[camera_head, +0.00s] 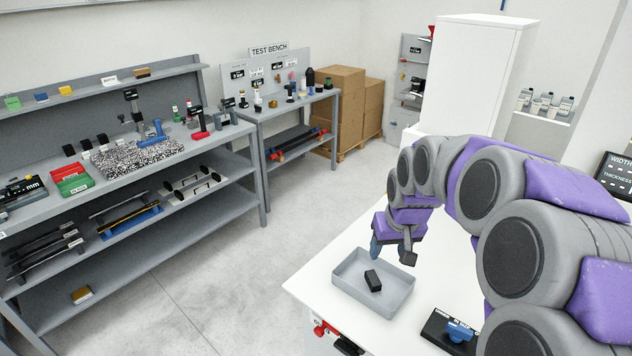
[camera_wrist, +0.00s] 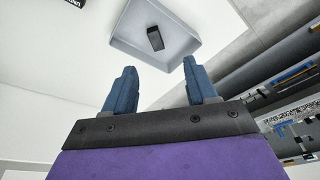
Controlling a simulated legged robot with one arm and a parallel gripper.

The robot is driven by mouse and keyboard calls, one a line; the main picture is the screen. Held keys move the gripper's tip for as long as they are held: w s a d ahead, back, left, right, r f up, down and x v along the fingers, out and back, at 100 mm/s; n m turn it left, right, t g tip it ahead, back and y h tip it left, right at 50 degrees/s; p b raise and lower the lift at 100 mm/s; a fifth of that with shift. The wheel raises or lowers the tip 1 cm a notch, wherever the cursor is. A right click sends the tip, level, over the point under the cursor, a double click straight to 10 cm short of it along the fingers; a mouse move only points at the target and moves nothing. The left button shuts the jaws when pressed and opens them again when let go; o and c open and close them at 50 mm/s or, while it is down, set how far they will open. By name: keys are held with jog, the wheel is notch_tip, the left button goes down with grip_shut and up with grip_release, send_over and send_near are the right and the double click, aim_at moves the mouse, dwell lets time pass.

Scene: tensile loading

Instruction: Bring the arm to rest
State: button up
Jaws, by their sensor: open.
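My gripper (camera_head: 393,250) has blue fingers and hangs at the end of my purple and grey arm, over the far edge of a grey tray. In the wrist view my gripper (camera_wrist: 158,68) has its two fingers spread wide with nothing between them. The grey tray (camera_head: 350,270) stands on the white table and holds a small black block (camera_head: 373,281). In the wrist view the tray (camera_wrist: 130,30) and the black block (camera_wrist: 155,39) lie beyond the fingertips, apart from them.
The white table (camera_head: 330,248) also bears a black base with a blue part (camera_head: 459,331) near its front. A tall white cabinet (camera_head: 470,75) stands behind my arm. A grey shelf bench (camera_head: 130,180) with many tools is at left. The floor (camera_head: 240,270) between is clear.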

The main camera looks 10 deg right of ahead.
jog(key=s+a+f+g, duration=0.1)
jog(key=s+a, duration=0.3)
jog(key=s, duration=0.6)
jog(key=s+a+f+g, duration=0.1)
jog(key=s+a, duration=0.3)
jog(key=s, duration=0.7)
jog(key=s+a+f+n+g, duration=0.1)
jog(key=s+a, duration=0.3)
jog(key=s, duration=0.6)
jog(key=shift+s+a+g, duration=0.15)
jog(key=shift+a+g, duration=0.15)
jog(key=shift+g, duration=0.5)
jog(key=shift+c, duration=0.3)
jog(key=shift+c, duration=0.8)
jog(key=shift+d, duration=0.1)
jog(key=shift+c, duration=0.3)
